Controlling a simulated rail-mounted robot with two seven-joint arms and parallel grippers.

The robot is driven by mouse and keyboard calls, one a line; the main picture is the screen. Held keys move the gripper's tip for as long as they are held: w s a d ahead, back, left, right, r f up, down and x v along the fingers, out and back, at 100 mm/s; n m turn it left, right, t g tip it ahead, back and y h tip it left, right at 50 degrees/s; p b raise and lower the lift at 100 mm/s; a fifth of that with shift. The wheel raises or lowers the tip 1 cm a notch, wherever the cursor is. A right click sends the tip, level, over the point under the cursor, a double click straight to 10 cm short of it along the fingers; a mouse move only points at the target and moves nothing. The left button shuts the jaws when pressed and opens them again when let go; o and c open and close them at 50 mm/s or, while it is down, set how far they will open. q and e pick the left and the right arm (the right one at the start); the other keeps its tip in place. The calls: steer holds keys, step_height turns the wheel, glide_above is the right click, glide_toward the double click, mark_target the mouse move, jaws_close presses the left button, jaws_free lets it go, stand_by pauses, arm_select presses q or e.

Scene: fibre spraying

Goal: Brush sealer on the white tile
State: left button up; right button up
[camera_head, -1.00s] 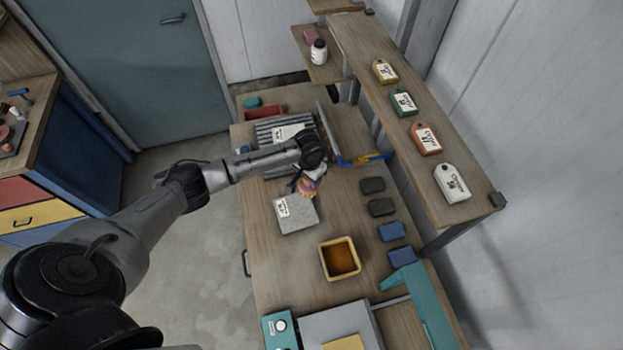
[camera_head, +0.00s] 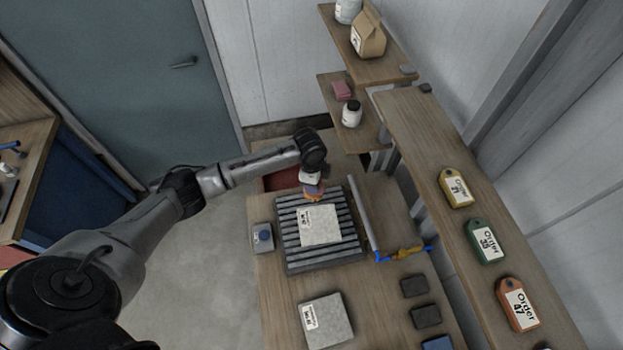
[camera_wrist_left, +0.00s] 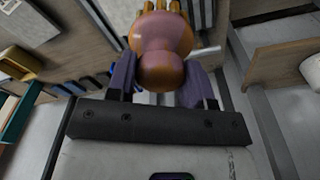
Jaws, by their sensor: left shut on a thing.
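The white tile (camera_head: 322,226) with a printed label lies on the dark ribbed rack (camera_head: 290,258) in the head view. My left gripper (camera_head: 314,184) is over the tile's far edge. It is shut on the brush (camera_head: 315,195), whose rounded orange-pink handle (camera_wrist_left: 163,55) shows between the purple fingers in the left wrist view. A greyer labelled tile (camera_head: 330,322) lies on the bench nearer to me. My right gripper is not in view.
A small grey box with a blue knob (camera_head: 262,238) stands left of the rack, and a red tray (camera_head: 283,179) behind it. A blue-yellow tool (camera_head: 405,254) and dark blocks (camera_head: 414,286) lie to the right. A shelf with order tags (camera_head: 486,241) runs along the right.

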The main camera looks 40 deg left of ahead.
mark_target(307, 195)
arm_select(q)
steer(key=shift+m, duration=0.8)
steer(key=shift+s+d+f+m+h, duration=0.15)
steer(key=shift+d+m, duration=0.15)
steer(key=shift+m, duration=0.3)
steer(key=shift+s+d+f+m+h, duration=0.15)
steer(key=shift+d+m, duration=0.1)
steer(key=shift+m, duration=0.35)
steer(key=shift+a+r+m+g, duration=0.15)
steer(key=shift+m+g, duration=0.15)
steer(key=shift+m, duration=0.8)
step_height(307, 195, down, 5)
steer(key=b, duration=0.5)
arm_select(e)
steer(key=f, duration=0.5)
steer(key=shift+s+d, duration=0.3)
